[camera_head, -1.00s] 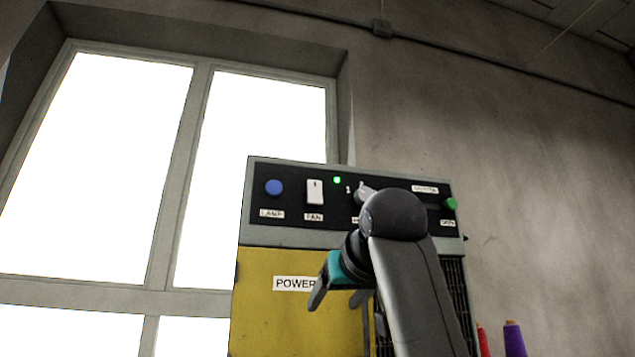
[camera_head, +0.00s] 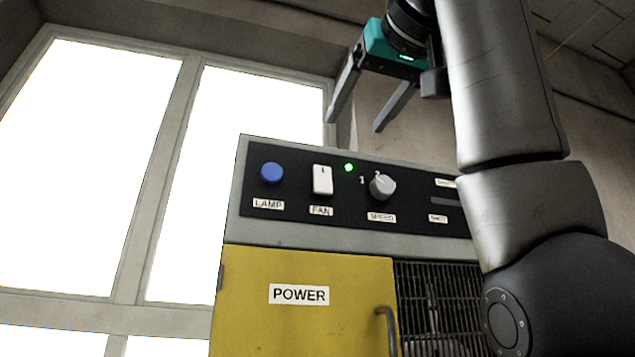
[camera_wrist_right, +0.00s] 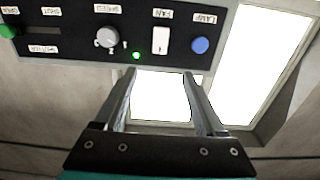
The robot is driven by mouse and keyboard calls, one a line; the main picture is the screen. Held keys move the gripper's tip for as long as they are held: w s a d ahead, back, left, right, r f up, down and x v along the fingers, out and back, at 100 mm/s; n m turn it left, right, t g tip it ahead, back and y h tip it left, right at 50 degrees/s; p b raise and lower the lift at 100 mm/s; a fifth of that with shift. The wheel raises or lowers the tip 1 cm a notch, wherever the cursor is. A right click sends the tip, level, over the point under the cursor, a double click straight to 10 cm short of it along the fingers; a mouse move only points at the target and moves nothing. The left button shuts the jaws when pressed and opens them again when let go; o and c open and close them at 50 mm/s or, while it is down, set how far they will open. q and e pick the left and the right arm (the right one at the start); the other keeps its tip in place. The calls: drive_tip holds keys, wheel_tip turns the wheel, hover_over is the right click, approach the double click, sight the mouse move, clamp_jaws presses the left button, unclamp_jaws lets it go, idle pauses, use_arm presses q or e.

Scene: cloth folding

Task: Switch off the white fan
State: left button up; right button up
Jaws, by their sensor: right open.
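The white fan switch (camera_head: 322,180) is a rocker above the FAN label on the black control panel, right of the blue LAMP button (camera_head: 271,173). A green light (camera_head: 348,167) glows just right of it. In the right wrist view the panel is upside down, with the fan switch (camera_wrist_right: 160,40) beyond the fingers. My right gripper (camera_head: 355,125) is open and empty, raised above the panel's top edge and apart from it. It also shows in the right wrist view (camera_wrist_right: 158,80). My left gripper is not in view.
A grey SPEED knob (camera_head: 382,186) sits right of the light. Below are a yellow POWER door (camera_head: 300,320) with a handle (camera_head: 388,328) and a dark grille (camera_head: 440,310). My right arm covers the panel's right end. A bright window (camera_head: 90,170) is behind on the left.

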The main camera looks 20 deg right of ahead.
drive_tip(key=p, duration=0.2)
approach(323, 172)
drive_tip(key=w+p, duration=0.3)
drive_tip(key=w, duration=0.3)
drive_tip(key=shift+w+p, duration=0.3)
drive_tip(key=shift+w, duration=0.05)
drive_tip(key=shift+w+a, duration=0.1)
drive_tip(key=shift+w, duration=0.45)
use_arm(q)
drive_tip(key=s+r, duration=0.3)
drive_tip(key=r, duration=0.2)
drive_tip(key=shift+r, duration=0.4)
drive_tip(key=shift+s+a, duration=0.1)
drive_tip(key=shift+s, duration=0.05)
use_arm(e)
drive_tip(key=shift+c, duration=0.4)
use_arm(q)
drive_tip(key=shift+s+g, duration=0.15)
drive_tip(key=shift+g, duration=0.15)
use_arm(e)
clamp_jaws()
